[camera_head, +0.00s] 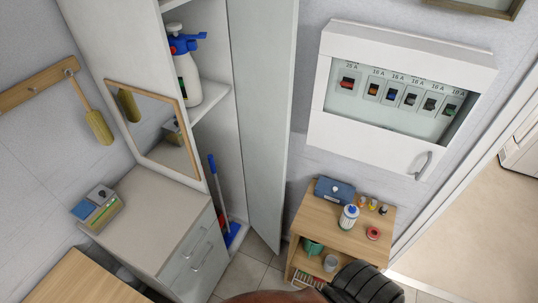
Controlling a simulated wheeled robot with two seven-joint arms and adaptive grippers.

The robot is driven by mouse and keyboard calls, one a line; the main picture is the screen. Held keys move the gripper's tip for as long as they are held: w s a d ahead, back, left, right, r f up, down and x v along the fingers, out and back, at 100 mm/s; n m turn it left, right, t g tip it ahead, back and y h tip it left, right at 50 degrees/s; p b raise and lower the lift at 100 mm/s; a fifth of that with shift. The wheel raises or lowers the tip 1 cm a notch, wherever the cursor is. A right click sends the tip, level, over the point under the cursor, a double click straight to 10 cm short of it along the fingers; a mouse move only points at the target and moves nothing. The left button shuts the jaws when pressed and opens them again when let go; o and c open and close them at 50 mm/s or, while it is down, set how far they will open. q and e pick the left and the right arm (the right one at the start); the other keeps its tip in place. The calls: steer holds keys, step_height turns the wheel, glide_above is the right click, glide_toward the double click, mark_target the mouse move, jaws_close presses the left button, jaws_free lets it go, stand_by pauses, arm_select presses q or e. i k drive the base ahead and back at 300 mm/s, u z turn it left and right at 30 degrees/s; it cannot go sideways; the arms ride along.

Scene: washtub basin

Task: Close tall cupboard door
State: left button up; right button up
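The tall cupboard (112,45) stands at the upper left, and its front is open. Its pale grey door (266,110) stands swung out to the right of the opening, with its bottom corner reaching out over the tiled floor. Inside, a white spray bottle (180,75) with a blue head stands on a shelf (211,104). A blue-handled broom (216,185) stands in the lower part. Neither of my grippers is in view.
A drawer cabinet (165,210) stands at the cupboard's left, below a framed mirror (160,133). A small wooden shelf table (318,222) with bottles stands right of the door. A breaker box (395,95) hangs above.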

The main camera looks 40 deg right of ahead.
mark_target(263, 33)
steer(key=k, duration=0.75)
steer(key=u, duration=2.1)
steer(key=k, duration=2.8)
steer(key=z, duration=1.85)
steer(key=i, duration=0.95)
